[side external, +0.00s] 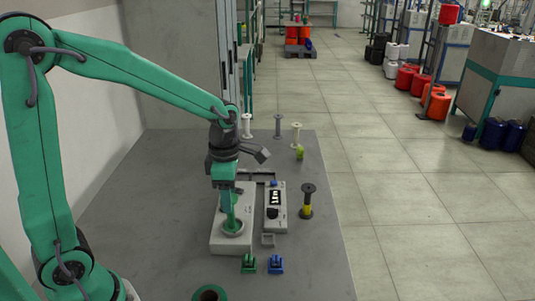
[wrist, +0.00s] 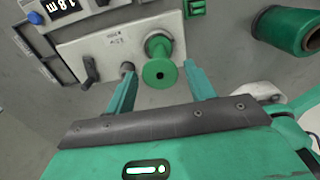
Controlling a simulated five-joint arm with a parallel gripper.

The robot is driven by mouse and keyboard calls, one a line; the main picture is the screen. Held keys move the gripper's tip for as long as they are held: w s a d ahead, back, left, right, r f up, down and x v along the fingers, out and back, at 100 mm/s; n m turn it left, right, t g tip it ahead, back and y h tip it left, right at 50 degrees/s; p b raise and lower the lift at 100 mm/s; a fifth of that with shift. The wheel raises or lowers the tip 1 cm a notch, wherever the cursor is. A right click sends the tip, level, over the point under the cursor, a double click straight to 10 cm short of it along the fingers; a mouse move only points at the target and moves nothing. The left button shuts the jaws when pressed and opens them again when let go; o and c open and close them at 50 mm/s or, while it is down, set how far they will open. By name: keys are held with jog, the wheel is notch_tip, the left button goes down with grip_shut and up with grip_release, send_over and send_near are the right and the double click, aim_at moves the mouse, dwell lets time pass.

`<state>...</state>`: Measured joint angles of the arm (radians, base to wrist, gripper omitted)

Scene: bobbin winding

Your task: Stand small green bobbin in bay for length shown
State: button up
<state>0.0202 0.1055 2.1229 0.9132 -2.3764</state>
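The small green bobbin (wrist: 160,72) is on the pale winder (wrist: 108,48) in the wrist view, its round flange with a dark centre hole facing the camera. My gripper (wrist: 161,70) is open, one finger on each side of the bobbin, with gaps visible. In the side view my gripper (side external: 231,208) points down over the round cup (side external: 233,228) on the winder, and I cannot separate bobbin from fingers there. A display (wrist: 62,6) reads 1.8 m. A grey tray (wrist: 38,45) with compartments lies beside the winder; in the side view it is mostly hidden.
Green (side external: 248,263) and blue (side external: 276,263) clips sit in front. A green thread spool (side external: 210,294) is at the front edge. A black bobbin with yellow thread (side external: 307,203) stands right of the display box (side external: 275,210). Several pale and grey bobbins (side external: 278,125) stand at the back.

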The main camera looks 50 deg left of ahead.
jog(key=c, duration=0.6)
jog(key=shift+r, duration=0.1)
jog(key=shift+r, duration=2.4)
jog(key=shift+w, duration=0.1)
jog(key=w+a+f, duration=0.2)
jog(key=w+a, duration=1.6)
jog(key=a, duration=0.2)
jog(key=shift+f, duration=0.4)
